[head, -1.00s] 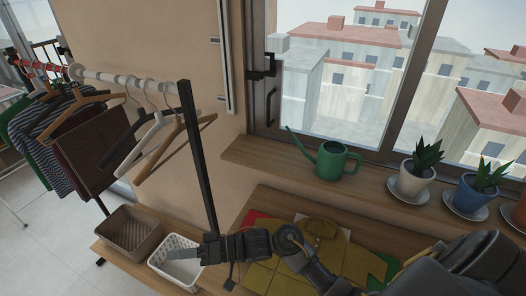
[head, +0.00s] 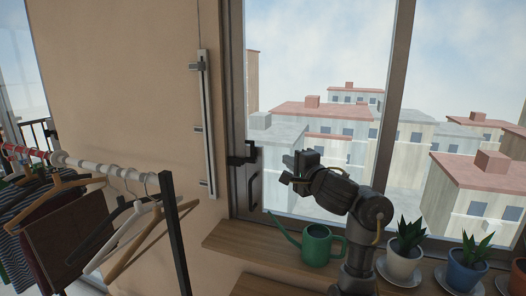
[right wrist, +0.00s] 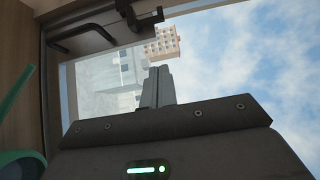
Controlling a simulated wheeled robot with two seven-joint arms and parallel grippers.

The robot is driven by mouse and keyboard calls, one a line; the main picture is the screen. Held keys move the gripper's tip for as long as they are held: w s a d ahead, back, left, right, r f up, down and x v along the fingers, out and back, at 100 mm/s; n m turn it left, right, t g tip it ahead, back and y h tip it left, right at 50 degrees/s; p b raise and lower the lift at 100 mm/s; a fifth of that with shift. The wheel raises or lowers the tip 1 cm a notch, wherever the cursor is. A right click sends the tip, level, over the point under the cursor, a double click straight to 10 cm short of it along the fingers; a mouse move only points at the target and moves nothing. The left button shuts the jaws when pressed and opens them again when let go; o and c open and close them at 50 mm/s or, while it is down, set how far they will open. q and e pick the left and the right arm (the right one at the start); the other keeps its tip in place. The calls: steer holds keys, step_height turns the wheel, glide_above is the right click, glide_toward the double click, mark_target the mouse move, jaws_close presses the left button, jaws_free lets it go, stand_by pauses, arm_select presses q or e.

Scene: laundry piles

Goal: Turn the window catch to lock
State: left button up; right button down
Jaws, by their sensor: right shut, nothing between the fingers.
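The dark window catch (head: 243,158) is on the left side of the window frame, above a dark pull handle (head: 254,190). In the right wrist view the catch (right wrist: 140,16) is at the top, with the handle (right wrist: 82,40) to its left. My right gripper (head: 291,171) is raised in front of the glass, to the right of the catch and apart from it. Its fingers (right wrist: 157,86) are shut with nothing between them. My left gripper is out of view.
A green watering can (head: 318,246) stands on the wooden sill (head: 225,240) below my right arm. Potted plants (head: 404,252) stand to the right. A clothes rack with hangers (head: 130,235) is at lower left. The glass in front is clear.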

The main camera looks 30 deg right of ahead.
steer(key=w+b, duration=0.1)
steer(key=w, duration=0.3)
steer(key=w+a+b, duration=0.1)
steer(key=w+b, duration=0.1)
steer(key=w, duration=0.2)
steer(key=w+b, duration=0.2)
steer(key=w, duration=0.2)
steer(key=shift+a, duration=0.2)
steer(key=shift+w+a, duration=0.4)
steer(key=shift+w, duration=0.05)
